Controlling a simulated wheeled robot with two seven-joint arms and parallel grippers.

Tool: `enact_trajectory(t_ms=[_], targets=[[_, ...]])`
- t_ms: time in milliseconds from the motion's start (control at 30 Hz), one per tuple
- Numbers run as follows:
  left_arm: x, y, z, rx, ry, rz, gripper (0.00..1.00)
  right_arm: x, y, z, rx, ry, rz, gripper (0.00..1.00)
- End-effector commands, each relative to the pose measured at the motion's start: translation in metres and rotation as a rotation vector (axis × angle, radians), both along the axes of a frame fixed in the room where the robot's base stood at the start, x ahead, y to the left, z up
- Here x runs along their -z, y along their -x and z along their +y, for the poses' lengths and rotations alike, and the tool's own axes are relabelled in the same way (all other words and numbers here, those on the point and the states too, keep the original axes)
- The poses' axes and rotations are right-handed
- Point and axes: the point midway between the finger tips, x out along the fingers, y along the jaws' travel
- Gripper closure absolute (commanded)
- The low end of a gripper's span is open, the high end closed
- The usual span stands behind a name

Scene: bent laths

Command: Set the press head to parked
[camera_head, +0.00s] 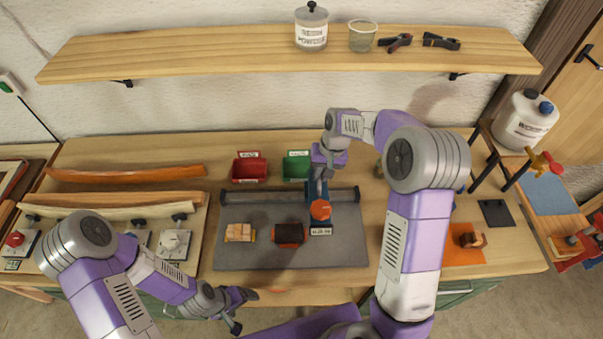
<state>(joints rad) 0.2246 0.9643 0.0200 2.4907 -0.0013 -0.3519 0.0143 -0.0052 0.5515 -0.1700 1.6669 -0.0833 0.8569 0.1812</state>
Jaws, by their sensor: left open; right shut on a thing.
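The press head (316,194), a blue arm with a round orange end, stands at the back of the grey mat, right of its middle. My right gripper (321,180) reaches down over it from behind and is shut on its upper part. The gripper hides much of the blue arm, so the exact grip point is hard to see. A small label plate (320,231) lies just in front of the orange end; its text is too small to read. My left gripper (240,312) is open and empty near the table's front edge.
On the grey mat (345,252) lie a light wood block (238,232) and a dark block (290,234). A red bin (249,168) and a green bin (296,166) stand behind. Bent laths (110,198) lie left. A shelf (200,48) hangs above. An orange mat (460,257) lies right.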

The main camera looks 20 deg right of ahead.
Motion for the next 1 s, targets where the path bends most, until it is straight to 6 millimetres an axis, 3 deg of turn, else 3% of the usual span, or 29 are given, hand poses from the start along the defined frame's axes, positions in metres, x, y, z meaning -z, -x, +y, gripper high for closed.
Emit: enact_trajectory(t_ms=[33,200,400,967,1000], targets=[[0.002,0.000,0.000,-0.001,0.000,0.000,0.14,0.000,0.005,-0.017,0.006,0.001,0.000,1.00],[0.003,0.000,0.000,-0.001,0.000,0.000,0.14,0.000,0.016,-0.058,0.006,0.002,0.001,1.00],[0.004,0.000,0.000,0.000,0.000,0.000,0.14,0.000,0.025,-0.087,0.005,0.001,-0.001,1.00],[0.004,0.000,0.000,0.000,0.000,0.000,0.14,-0.001,0.028,-0.100,0.003,0.005,0.000,1.00],[0.004,0.000,0.000,0.000,0.000,0.000,0.14,-0.001,0.028,-0.100,0.004,0.005,0.000,0.79]])
